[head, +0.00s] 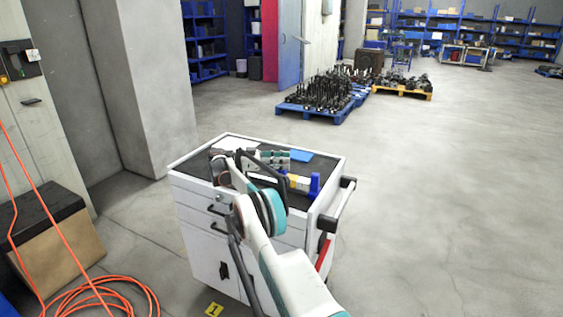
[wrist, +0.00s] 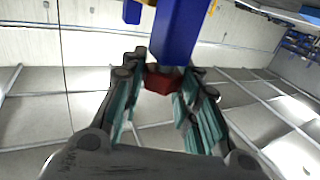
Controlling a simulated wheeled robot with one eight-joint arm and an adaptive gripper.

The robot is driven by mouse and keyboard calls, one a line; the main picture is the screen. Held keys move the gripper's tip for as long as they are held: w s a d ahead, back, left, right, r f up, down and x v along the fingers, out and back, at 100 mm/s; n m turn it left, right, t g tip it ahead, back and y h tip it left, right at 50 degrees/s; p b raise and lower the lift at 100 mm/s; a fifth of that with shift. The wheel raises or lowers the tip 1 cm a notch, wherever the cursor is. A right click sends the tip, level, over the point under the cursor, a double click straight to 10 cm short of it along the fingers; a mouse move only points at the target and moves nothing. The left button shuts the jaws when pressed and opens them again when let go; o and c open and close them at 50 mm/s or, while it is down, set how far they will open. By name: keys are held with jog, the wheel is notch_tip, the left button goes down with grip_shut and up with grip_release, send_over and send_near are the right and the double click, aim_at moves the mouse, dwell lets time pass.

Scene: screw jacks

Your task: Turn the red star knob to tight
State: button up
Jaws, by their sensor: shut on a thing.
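The red star knob (wrist: 158,81) shows in the wrist view, between the tips of my gripper (wrist: 162,76). My gripper is shut on it, with a finger on either side. The fingers and tips hide part of the knob, and no tight mark shows. A blue bar (wrist: 183,32) stands right by the knob, running to the top edge of the view. In the head view, a blue and yellow fixture (head: 315,184) stands on the cart top by my arm. I cannot make out the knob there, as my arm covers part of the cart top.
Orange hose (head: 105,297) lies on the floor at left. Floor right of the cart is clear.

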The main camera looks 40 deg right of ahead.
jog(key=shift+d, duration=0.1)
jog(key=o, duration=1.1)
jog(key=shift+r, duration=0.1)
notch_tip(320, 180, up, 10)
jog(key=shift+f, duration=0.1)
jog(key=shift+d, duration=0.1)
